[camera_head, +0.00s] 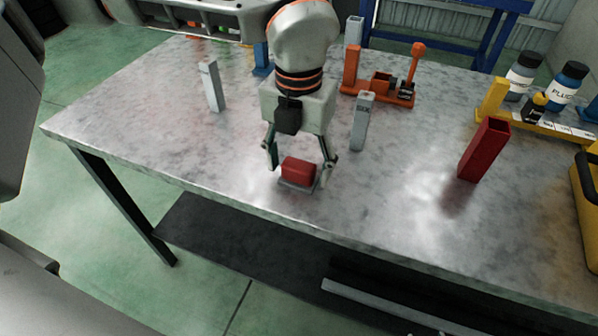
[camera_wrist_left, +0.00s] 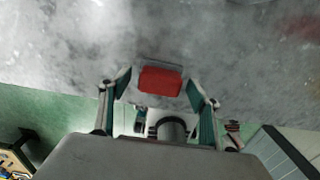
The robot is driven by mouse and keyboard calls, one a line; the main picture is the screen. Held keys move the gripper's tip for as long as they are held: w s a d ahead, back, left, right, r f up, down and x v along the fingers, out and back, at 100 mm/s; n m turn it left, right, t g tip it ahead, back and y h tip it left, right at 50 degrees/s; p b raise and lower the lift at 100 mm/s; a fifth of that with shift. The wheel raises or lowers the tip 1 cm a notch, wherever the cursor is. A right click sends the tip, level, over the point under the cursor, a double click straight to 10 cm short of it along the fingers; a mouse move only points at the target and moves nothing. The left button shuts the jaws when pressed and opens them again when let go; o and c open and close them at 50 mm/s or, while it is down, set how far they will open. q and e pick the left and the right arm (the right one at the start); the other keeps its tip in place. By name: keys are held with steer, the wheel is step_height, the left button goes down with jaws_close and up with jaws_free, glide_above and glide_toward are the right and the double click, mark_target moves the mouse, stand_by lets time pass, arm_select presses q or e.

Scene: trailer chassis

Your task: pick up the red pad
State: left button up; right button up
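The red pad (camera_head: 298,170) is a small red block on a thin grey base, near the front edge of the metal table (camera_head: 400,210). My left gripper (camera_head: 299,174) points down over it with one finger on each side. In the left wrist view the red pad (camera_wrist_left: 160,81) lies between the fingertips of the left gripper (camera_wrist_left: 158,86), with a visible gap on both sides. The left gripper is open and holds nothing. My right gripper is not in view.
Grey posts stand left (camera_head: 211,86) and right (camera_head: 361,122) of my left gripper. A red upright tube (camera_head: 484,150) stands farther right. An orange fixture (camera_head: 382,88) is behind, and a yellow rack (camera_head: 492,98) with bottles (camera_head: 568,86) is at right. The table's front left is clear.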

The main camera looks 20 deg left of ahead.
arm_select(q)
steer(key=c, duration=1.1)
steer(key=shift+r, duration=0.15)
